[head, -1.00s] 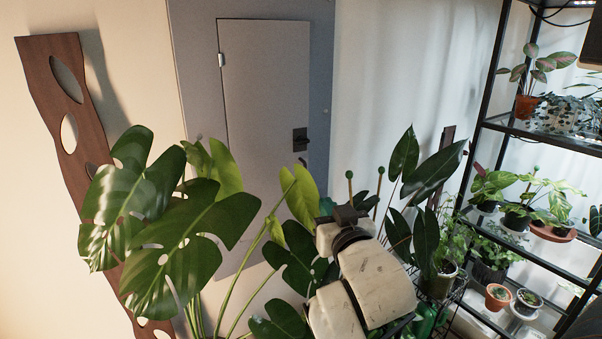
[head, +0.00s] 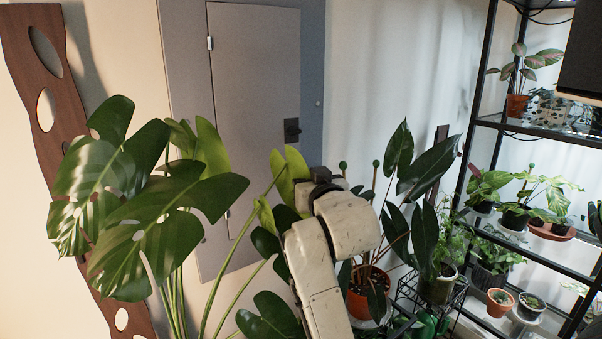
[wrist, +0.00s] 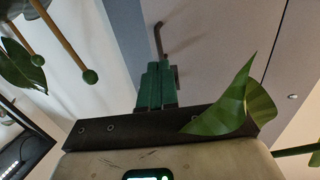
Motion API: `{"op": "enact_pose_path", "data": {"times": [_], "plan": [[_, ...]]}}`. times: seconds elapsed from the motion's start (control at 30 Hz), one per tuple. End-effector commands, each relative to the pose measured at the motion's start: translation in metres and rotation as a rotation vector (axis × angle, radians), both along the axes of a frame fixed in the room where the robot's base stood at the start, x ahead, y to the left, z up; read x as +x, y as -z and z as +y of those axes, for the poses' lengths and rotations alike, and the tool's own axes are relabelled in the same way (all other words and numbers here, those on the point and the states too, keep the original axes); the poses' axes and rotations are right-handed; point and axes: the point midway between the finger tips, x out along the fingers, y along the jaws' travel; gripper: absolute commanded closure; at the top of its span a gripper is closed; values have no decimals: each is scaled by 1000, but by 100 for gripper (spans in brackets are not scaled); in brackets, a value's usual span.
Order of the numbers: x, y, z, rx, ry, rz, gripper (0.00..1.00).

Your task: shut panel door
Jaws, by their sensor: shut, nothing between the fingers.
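The grey panel door (head: 255,90) stands in a blue-grey frame (head: 313,60) on the wall in the head view. It looks nearly flush with the frame, but I cannot tell whether a small gap remains. Its dark latch plate (head: 292,130) is near the right edge, and a hinge shows on the left. In the wrist view, the grey door (wrist: 225,45) fills the middle, and a dark bent handle (wrist: 159,40) shows beyond my fingertips. My gripper (wrist: 155,70) has green fingers, shut and empty. I cannot tell whether they touch the door. The head view hides the fingers.
A large-leafed monstera (head: 150,220) stands before the panel, beside my arm. A green leaf (wrist: 235,105) overlaps my gripper's dark mount in the wrist view. Potted plants (head: 368,290) stand right of my arm. A black metal shelf (head: 480,150) with plants is at right.

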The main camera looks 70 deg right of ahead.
Motion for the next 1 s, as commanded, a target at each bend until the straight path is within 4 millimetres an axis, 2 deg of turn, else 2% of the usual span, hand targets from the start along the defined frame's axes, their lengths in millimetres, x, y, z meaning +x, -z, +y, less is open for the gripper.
{"op": "enact_pose_path", "data": {"times": [0.1, 0.3, 0.8, 1.0], "plan": [[13, -2, -18, 2, 2, 1, 100], [28, 0, -35, 1, 0, 1, 100], [33, 1, -41, 1, -1, -1, 100], [46, 1, -59, 1, -1, -1, 100]]}}
